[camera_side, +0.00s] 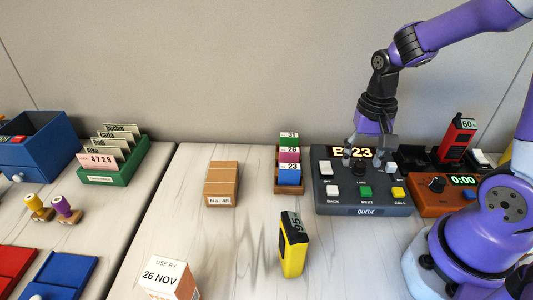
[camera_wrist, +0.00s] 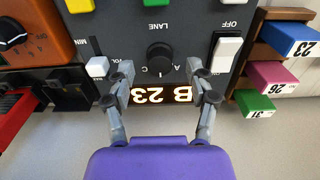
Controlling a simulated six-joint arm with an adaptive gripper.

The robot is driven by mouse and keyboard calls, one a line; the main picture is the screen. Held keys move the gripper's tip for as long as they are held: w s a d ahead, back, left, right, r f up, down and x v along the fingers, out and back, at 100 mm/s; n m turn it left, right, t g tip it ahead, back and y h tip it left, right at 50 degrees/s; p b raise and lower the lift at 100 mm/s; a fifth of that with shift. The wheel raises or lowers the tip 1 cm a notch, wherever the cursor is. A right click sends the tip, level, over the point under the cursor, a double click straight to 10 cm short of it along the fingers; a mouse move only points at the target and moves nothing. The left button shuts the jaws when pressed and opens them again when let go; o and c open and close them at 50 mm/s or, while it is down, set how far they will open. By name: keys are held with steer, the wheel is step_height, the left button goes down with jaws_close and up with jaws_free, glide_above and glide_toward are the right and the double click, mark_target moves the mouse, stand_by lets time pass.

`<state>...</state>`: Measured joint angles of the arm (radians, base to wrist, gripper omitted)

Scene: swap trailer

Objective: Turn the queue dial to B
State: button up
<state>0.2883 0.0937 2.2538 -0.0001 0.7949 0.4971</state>
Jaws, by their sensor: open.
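The queue console (camera_side: 335,199) is a dark grey box marked QUEUE, with a lit display (camera_wrist: 162,95) reading B 23. Its black round dial (camera_wrist: 160,58) is labelled LANE, with letters A and C beside it; the pointer's exact direction is hard to make out. My gripper (camera_side: 361,160) is over the console. In the wrist view, which shows the console upside down, my gripper (camera_wrist: 160,72) is open, its fingertips on either side of the dial's display side, apart from the knob. In the side view the fingers partly hide the dial and display.
Console buttons (camera_side: 365,192) and a white ON/OFF switch (camera_wrist: 228,50) lie near the dial. An orange timer (camera_side: 425,203) stands close at right, a holder of numbered cards (camera_side: 289,176) at left. A yellow device (camera_side: 293,250) stands in front. Table between is clear.

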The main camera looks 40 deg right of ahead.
mark_target(361, 163)
step_height(361, 163, up, 11)
steer(key=shift+f, duration=0.15)
steer(key=s+a+r+n+t, duration=0.1)
steer(key=s+a+n+t, duration=0.1)
steer(key=a+n+t, duration=0.3)
steer(key=a+n, duration=0.2)
steer(key=n, duration=0.2)
steer(key=shift+s+t, duration=0.3)
steer(key=shift+s, duration=0.1)
steer(key=shift+r, duration=0.1)
stand_by(1.0)
